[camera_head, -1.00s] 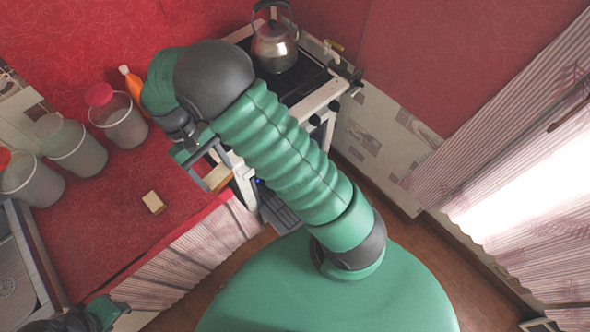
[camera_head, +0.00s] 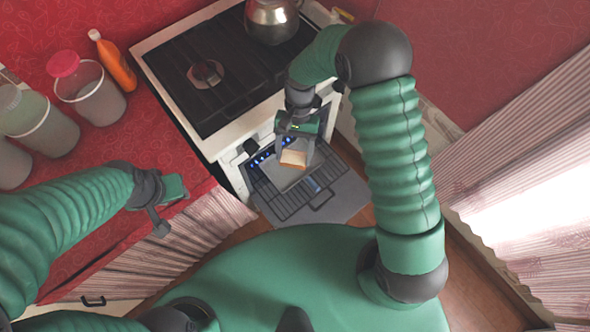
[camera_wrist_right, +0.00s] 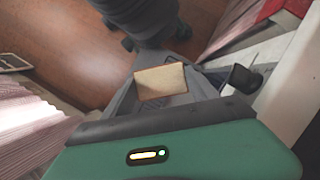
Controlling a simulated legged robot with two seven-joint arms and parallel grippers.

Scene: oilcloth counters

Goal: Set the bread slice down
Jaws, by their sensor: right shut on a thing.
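My right gripper (camera_head: 296,150) is shut on a bread slice (camera_head: 293,159), tan with a browner edge. It holds the slice over a grey tray (camera_head: 277,180) in front of the stove. I cannot tell from the head view how high the slice is above the tray. In the right wrist view the bread slice (camera_wrist_right: 161,83) shows flat side on between the grey fingers. My left gripper (camera_head: 162,208) hangs over the front edge of the red counter (camera_head: 140,144), apart from the bread; its jaw opening is unclear.
The stove (camera_head: 222,75) has its oven door (camera_head: 345,190) lowered, with dark rack bars around the tray. A metal kettle (camera_head: 272,20) stands on the hob. Lidded jars (camera_head: 92,97) and an orange bottle (camera_head: 116,63) stand at the counter's back left.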

